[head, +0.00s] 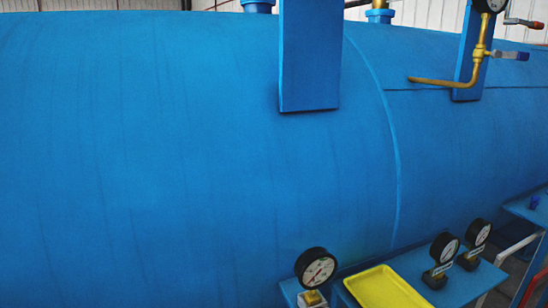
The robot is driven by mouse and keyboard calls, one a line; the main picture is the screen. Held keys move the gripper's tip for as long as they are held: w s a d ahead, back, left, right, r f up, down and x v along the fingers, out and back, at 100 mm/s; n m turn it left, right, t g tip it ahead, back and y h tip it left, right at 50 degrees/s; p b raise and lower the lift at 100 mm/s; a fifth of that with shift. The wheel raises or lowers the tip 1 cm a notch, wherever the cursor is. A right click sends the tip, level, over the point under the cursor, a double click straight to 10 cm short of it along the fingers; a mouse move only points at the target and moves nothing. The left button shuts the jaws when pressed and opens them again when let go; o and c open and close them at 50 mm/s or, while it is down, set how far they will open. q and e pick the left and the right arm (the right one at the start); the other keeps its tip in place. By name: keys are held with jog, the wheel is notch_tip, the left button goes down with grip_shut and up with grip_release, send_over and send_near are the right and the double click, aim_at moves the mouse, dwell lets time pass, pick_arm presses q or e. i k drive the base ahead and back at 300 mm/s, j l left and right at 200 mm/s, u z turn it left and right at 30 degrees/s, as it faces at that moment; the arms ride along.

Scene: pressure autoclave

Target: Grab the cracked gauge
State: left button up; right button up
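Three round gauges with black rims and white faces stand along the bottom right: a near gauge (315,267) left of a yellow tray, a middle gauge (444,249) and a far gauge (478,233) to the tray's right. A further gauge (490,4), cut off by the top edge, sits on a brass pipe at the upper right. The faces are too small to tell which one is cracked. Neither of my grippers is in view.
A large blue autoclave vessel (200,150) fills most of the view. The yellow tray (385,288) looks empty. The gauges stand on blue shelving (468,285) in front of the vessel.

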aim_at(314, 269)
jog(key=k+j+u, duration=0.2)
jog(key=j, duration=0.15)
jog(key=j+u, duration=0.2)
jog(key=j, duration=0.2)
jog(key=k+j+u, duration=0.2)
jog(key=j, duration=0.2)
